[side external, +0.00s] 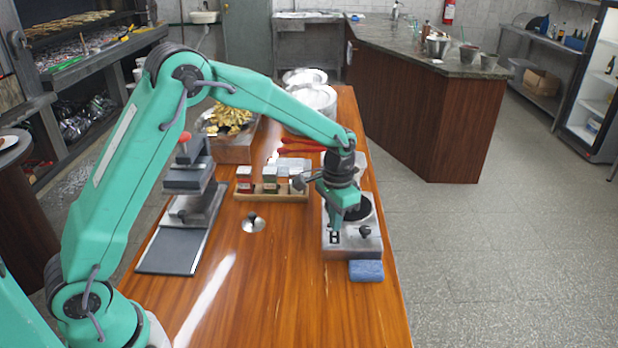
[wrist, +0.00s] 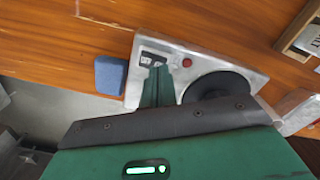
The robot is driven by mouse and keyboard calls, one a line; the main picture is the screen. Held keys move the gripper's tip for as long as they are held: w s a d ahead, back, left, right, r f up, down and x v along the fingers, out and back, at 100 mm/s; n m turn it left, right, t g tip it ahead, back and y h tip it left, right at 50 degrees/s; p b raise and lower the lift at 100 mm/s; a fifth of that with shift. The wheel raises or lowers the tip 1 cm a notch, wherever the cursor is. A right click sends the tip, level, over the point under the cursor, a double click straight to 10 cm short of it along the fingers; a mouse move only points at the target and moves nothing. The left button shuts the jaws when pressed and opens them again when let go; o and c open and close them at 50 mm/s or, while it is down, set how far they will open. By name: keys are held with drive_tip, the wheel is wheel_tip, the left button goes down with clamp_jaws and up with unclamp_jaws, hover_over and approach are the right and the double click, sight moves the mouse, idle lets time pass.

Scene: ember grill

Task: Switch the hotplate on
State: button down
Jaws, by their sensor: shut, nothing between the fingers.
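The hotplate (side external: 371,247) is a silver box with a round black plate, near the right edge of the wooden table. It also shows in the wrist view (wrist: 253,80), with its dark plate (wrist: 222,84) and a small red round part (wrist: 187,62). A small black switch (wrist: 152,59) with white OFF and ON lettering sits close to the fingertips. A black knob (side external: 365,231) stands on the front of the hotplate. My gripper (side external: 337,226) is shut and empty, pointing down over the front left of the hotplate by the switch. I cannot tell whether it touches.
A blue block (side external: 366,271) lies just in front of the hotplate. A wooden rack with small jars (side external: 270,190) stands to its left, and a metal lid (side external: 254,223) with a black handle lies nearby. The front middle of the table is clear.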

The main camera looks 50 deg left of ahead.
sight(332, 233)
drive_tip(key=shift+f, duration=0.85)
idle(0.7)
drive_tip(key=shift+r, duration=3.5)
drive_tip(key=s+a+r+n+t, duration=0.2)
drive_tip(key=s+a+r+t, duration=0.15)
drive_tip(key=s+r, duration=1)
drive_tip(key=s+a+f+n+t, duration=0.1)
drive_tip(key=s+a+t, duration=0.1)
drive_tip(key=s, duration=1.2)
